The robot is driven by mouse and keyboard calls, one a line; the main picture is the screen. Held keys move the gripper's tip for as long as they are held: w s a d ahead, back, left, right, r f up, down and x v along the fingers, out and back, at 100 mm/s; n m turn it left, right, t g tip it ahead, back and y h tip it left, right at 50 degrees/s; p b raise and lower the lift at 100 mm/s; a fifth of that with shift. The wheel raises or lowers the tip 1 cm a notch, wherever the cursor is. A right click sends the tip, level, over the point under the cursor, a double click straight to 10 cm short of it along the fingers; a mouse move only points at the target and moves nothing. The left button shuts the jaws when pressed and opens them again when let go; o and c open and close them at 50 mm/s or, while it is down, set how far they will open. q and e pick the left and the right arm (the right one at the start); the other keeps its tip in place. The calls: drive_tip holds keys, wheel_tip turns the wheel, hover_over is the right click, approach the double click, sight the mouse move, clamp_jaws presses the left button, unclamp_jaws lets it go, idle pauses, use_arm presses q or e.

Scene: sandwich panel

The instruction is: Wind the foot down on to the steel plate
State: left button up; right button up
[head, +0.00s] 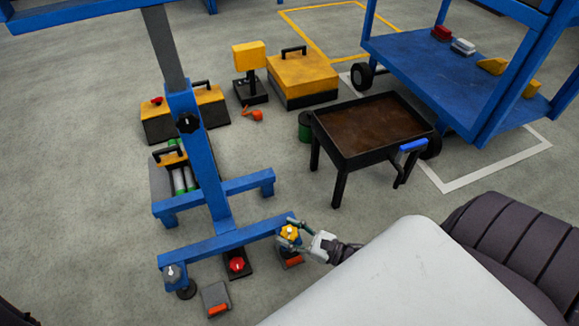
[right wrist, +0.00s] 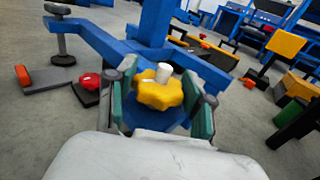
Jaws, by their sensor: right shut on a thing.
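My right gripper (head: 290,237) is shut on the yellow star knob (head: 289,231) at the right end of the stand's blue base beam (head: 225,245). In the right wrist view the fingers of my right gripper (right wrist: 165,108) sit on both sides of the yellow knob (right wrist: 160,92), and a pale stem end shows at its top. A plate with an orange grip (head: 292,263) lies on the floor below this end. The foot under the knob is mostly hidden, so I cannot tell whether it touches the plate. My left gripper is not in view.
A grey knob (head: 172,273) tops the foot at the beam's left end. A grey plate with an orange grip (head: 214,297) and a red knob on a dark base (head: 236,265) are on the floor nearby. A black tray table (head: 330,140) stands to the right.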

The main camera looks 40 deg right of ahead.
drive_tip(key=o, duration=1.1)
drive_tip(key=shift+s, duration=0.1)
drive_tip(key=v, duration=1.2)
drive_tip(key=shift+o, duration=0.3)
